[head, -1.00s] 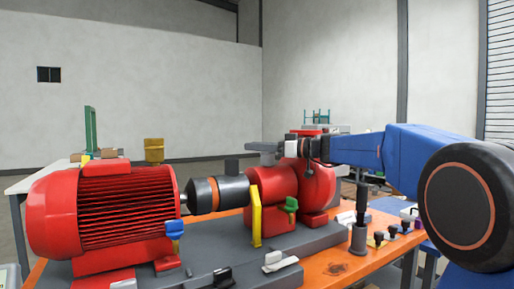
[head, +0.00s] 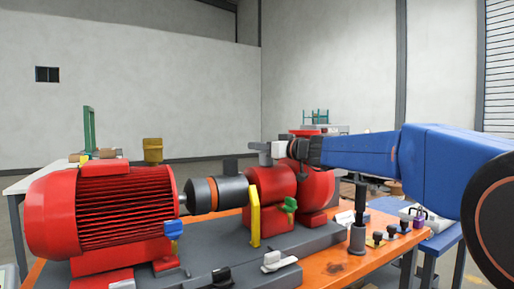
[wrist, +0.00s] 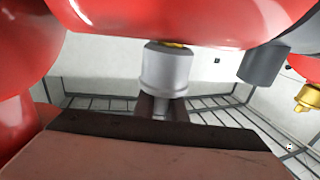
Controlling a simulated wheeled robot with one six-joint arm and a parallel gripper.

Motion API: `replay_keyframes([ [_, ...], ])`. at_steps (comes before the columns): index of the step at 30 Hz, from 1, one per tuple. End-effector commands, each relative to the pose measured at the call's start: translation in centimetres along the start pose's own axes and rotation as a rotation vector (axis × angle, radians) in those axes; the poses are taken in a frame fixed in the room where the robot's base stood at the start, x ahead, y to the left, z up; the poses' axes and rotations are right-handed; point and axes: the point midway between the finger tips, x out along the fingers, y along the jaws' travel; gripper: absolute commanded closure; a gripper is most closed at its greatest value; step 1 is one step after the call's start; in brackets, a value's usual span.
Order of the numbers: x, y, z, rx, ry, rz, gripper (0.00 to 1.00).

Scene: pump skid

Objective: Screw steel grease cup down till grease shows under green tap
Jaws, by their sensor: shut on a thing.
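The steel grease cup (head: 264,154) stands upright on top of the red pump body (head: 272,183) in the head view. In the wrist view the cup (wrist: 167,70) shows close up and upside down against the red body, with a thin yellow sliver at their joint; I cannot tell what it is. My gripper (head: 281,149) comes in level from the right and is shut on the cup. Its dark jaw parts (wrist: 160,106) show below the cup in the wrist view. The green tap (head: 290,205) is on the pump's front. I make out no grease under it.
A yellow guard (head: 255,215) stands left of the tap. The red motor (head: 100,215) carries a brass cup (head: 153,150) and a blue tap (head: 173,229). A dark upright post (head: 358,230) and several small knobs stand at the right. Free air lies above the pump.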

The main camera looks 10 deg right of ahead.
Motion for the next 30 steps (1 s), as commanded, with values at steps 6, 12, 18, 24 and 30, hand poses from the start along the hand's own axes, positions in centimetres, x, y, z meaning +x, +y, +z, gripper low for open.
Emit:
replay_keyframes([
  [6,-0.03,0.23,-0.14,0.000,0.002,0.075,1.00],
  [12,-0.06,0.35,-0.13,0.000,0.001,0.088,1.00],
  [18,-0.07,0.35,-0.13,-0.001,0.001,0.087,0.82],
  [24,-0.06,0.35,-0.07,0.000,0.000,0.087,0.70],
  [30,-0.28,0.35,-0.07,-0.001,0.000,0.087,0.70],
])
